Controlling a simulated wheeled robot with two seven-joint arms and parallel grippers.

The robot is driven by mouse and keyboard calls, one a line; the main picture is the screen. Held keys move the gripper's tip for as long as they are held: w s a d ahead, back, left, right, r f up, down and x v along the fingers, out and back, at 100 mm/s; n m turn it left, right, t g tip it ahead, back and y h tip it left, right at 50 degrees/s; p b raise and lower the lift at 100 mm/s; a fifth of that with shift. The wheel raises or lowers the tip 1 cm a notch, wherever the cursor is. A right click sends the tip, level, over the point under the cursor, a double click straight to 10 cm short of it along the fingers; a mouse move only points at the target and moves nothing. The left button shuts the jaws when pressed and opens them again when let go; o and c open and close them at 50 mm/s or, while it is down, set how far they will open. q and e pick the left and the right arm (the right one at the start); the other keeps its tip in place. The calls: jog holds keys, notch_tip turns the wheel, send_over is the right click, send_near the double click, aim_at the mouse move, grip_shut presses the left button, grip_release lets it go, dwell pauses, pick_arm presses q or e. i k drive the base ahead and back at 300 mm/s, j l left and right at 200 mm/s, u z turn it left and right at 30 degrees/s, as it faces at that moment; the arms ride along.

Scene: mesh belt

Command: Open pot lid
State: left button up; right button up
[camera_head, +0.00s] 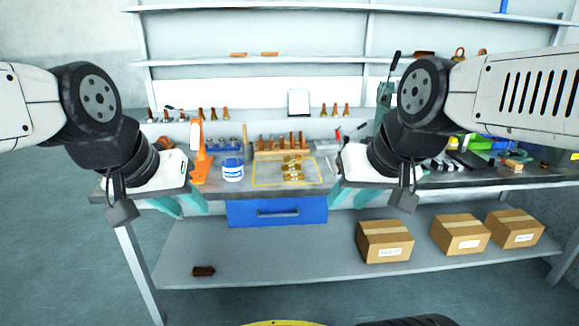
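A small white and blue pot (232,172) stands upright on the grey workbench (262,195), left of the middle. Its top looks covered, but the lid is too small to make out clearly. My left gripper (184,206) is left of the pot, at the bench's front edge, with its teal fingers apart and nothing between them. My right gripper (352,196) is to the right of the pot, also near the front edge. Its teal fingers look spread and empty, partly hidden by the wrist. Neither gripper touches the pot.
An orange stand (200,155) is just left of the pot. A yellow-outlined area (262,182) with brass parts is to its right. A wooden rack (270,154) stands behind. A blue drawer (278,212) hangs below. Cardboard boxes (384,241) sit on the lower shelf.

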aim_at(233, 162)
jog(key=i+j, duration=0.6)
jog(key=i, duration=0.15)
jog(key=i+j, duration=0.55)
jog(key=i, duration=0.15)
